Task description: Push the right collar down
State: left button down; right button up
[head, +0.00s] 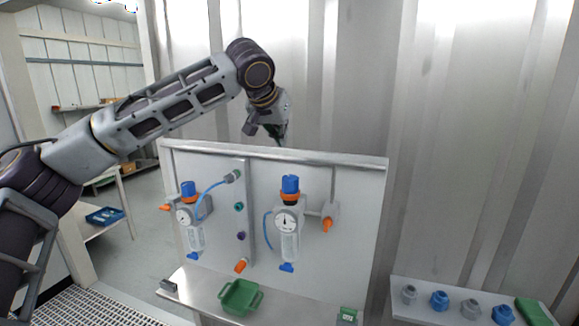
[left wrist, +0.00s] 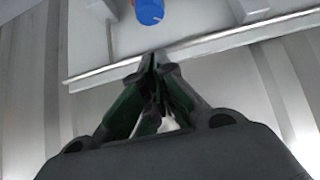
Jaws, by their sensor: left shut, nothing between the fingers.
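The right vessel (head: 289,245) hangs on the upright panel, with a round gauge on its front. On its top is a blue knob (head: 290,184), and directly under the knob is an orange collar (head: 289,198). My left gripper (head: 279,138) is above the panel's top edge, higher than the right vessel and apart from it. In the left wrist view, its fingers (left wrist: 154,62) are shut and empty, and a blue knob (left wrist: 149,12) shows beyond the fingertips; the collar is not clear there. My right gripper is not in view.
The panel's top rail (head: 350,160) runs beneath my left gripper. A left vessel (head: 195,237) hangs beside the right one. An orange-handled valve (head: 328,223) is close on its right. A green tray (head: 240,297) sits on the ledge below. Several fittings stand on a right shelf (head: 455,318).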

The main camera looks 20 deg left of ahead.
pick_arm(q)
jog(key=shift+w+f, duration=0.1)
dwell(0.4)
jog(key=p, duration=0.2)
send_over(290, 177)
notch_tip(290, 177, down, 7)
jog(key=shift+w+f, duration=0.1)
jog(key=shift+f+p, duration=0.45)
jog(key=shift+f, duration=1.35)
jog(key=shift+f, duration=0.1)
